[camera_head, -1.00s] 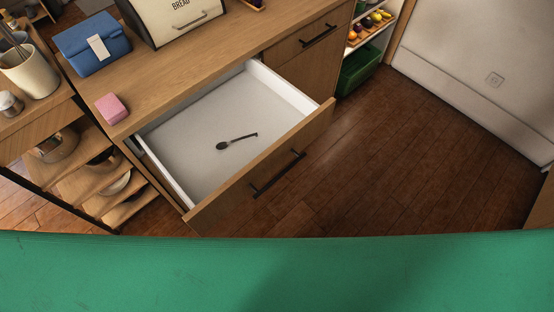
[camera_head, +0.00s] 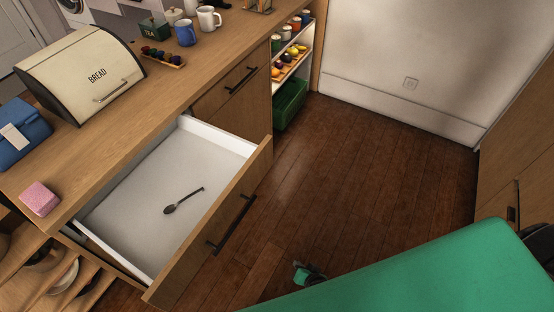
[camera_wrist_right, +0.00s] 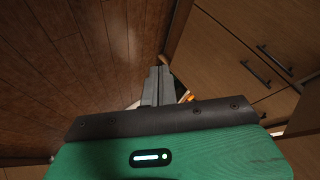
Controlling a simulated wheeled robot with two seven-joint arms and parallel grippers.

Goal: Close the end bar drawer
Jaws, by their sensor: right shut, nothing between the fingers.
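The end bar drawer (camera_head: 228,220) stands pulled out from the wooden counter in the head view. It has a white interior, a wooden front and a dark bar handle (camera_head: 231,224). A dark spoon (camera_head: 184,200) lies on its floor. My right gripper (camera_head: 308,274) shows small and partly hidden low in the head view, over the floor to the right of the drawer front and apart from it. In the right wrist view its grey fingers (camera_wrist_right: 157,86) are together and empty. My left gripper is not in view.
A bread box (camera_head: 84,72), pink block (camera_head: 40,198) and blue case (camera_head: 22,132) sit on the counter. A closed drawer (camera_head: 230,92) and a shelf with a green bin (camera_head: 290,102) lie beyond. Cabinets (camera_head: 515,195) stand at right. The wood floor (camera_head: 370,170) between is clear.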

